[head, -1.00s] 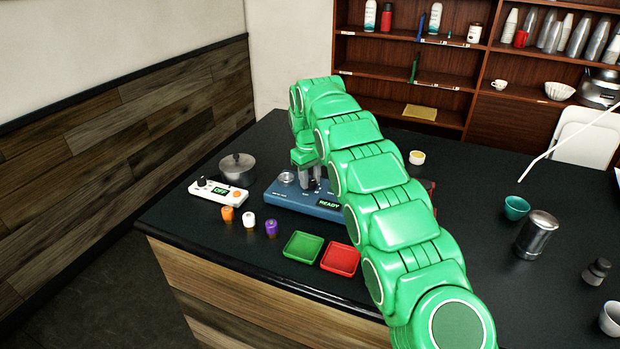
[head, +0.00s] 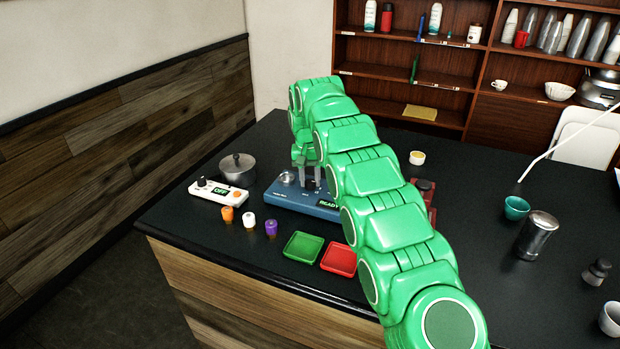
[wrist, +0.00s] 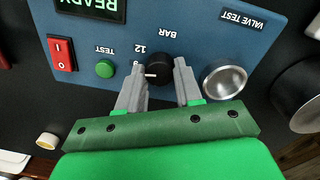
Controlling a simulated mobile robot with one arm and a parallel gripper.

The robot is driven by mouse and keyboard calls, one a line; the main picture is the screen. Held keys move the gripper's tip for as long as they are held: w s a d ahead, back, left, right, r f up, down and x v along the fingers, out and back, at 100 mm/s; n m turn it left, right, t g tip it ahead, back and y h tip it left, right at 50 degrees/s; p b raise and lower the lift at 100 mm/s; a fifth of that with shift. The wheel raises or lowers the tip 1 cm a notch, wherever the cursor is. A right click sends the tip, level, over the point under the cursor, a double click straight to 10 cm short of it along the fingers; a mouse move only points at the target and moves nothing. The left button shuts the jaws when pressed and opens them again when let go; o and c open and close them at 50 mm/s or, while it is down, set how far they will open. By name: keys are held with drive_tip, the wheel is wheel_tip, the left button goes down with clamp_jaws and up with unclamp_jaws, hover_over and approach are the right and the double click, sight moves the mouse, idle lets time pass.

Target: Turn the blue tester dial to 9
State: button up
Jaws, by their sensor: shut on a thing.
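The blue tester (head: 290,200) stands on the dark counter; its screen reads READY. It also fills the upper part of the wrist view (wrist: 200,45), upside down. Its black dial (wrist: 159,68) sits under the word BAR. My gripper (wrist: 160,80) has one grey finger on each side of the dial and is shut on it. The dial's white mark points left in the wrist view, towards a number partly hidden by the left finger, below the 12. In the head view my gripper (head: 310,180) reaches down onto the tester, and my arm covers its right part.
On the tester are a red switch (wrist: 61,53), a green TEST button (wrist: 105,68) and a round metal valve port (wrist: 223,80). A white box reading OFF (head: 220,191) and a lidded pot (head: 238,170) stand left. Green (head: 303,247) and red (head: 339,259) trays lie in front.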

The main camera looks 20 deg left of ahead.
sight(311, 181)
idle(0.4)
drive_tip(key=o, duration=1)
drive_tip(key=shift+o, duration=0.2)
drive_tip(key=shift+r, duration=0.1)
drive_tip(key=shift+r, duration=1.45)
drive_tip(key=s+d+r, duration=0.7)
drive_tip(key=s+r, duration=0.3)
drive_tip(key=s, duration=0.1)
drive_tip(key=shift+s+d, duration=0.3)
drive_tip(key=shift+s, duration=0.1)
